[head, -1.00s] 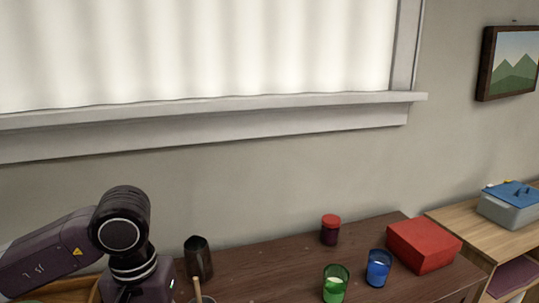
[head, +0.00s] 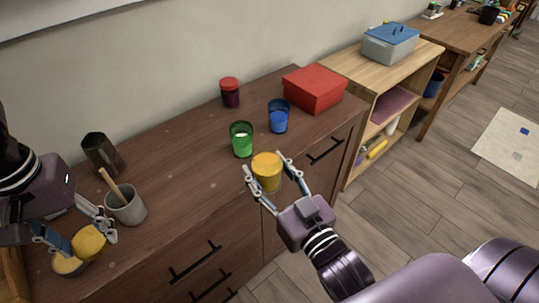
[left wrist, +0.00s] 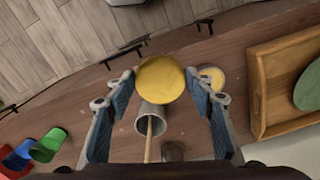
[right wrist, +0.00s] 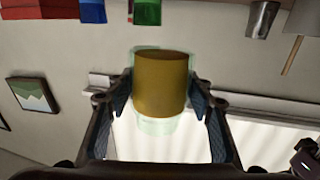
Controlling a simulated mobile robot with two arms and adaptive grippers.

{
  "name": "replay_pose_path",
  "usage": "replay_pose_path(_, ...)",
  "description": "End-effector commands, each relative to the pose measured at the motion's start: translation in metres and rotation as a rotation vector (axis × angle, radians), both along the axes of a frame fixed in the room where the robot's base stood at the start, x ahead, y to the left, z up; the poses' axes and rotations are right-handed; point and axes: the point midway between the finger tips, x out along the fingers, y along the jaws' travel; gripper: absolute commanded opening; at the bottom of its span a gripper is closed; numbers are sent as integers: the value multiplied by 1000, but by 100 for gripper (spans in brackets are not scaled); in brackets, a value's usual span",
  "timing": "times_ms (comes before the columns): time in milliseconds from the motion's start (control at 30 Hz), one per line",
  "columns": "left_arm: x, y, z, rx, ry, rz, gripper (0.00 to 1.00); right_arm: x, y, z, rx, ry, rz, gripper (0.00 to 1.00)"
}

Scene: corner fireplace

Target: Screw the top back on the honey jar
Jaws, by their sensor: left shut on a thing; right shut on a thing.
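The honey jar (head: 266,174) is amber with a clear glass wall, and stands roughly upright between the fingers of my right gripper (head: 264,171). That gripper is shut on it, above the front edge of the dresser. The right wrist view shows the jar (right wrist: 160,85) between both finger pads. The yellow round top (head: 90,243) is in my left gripper (head: 76,228), which is shut on it over the left part of the dresser. The left wrist view shows the top's flat face (left wrist: 160,80) between the fingers. Jar and top are well apart.
The dresser (head: 190,190) holds a grey cup with a wooden stick (head: 127,205), a dark mug (head: 103,155), a green glass (head: 241,140), a blue glass (head: 278,116), a red-topped jar (head: 230,93) and a red box (head: 314,88). A small yellow-filled dish (left wrist: 212,77) and wooden tray (left wrist: 262,90) sit near the left gripper.

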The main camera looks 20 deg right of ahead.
Motion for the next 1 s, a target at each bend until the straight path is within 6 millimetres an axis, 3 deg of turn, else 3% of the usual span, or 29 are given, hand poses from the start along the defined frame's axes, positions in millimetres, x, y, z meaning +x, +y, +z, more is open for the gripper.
replay_pose_path(700,0,0,0,0,0,0,38,-14,105,-13,-3,-6,523,0)
replay_pose_path(1000,0,0,0,0,0,0,38,-17,118,-15,0,-2,587,0)
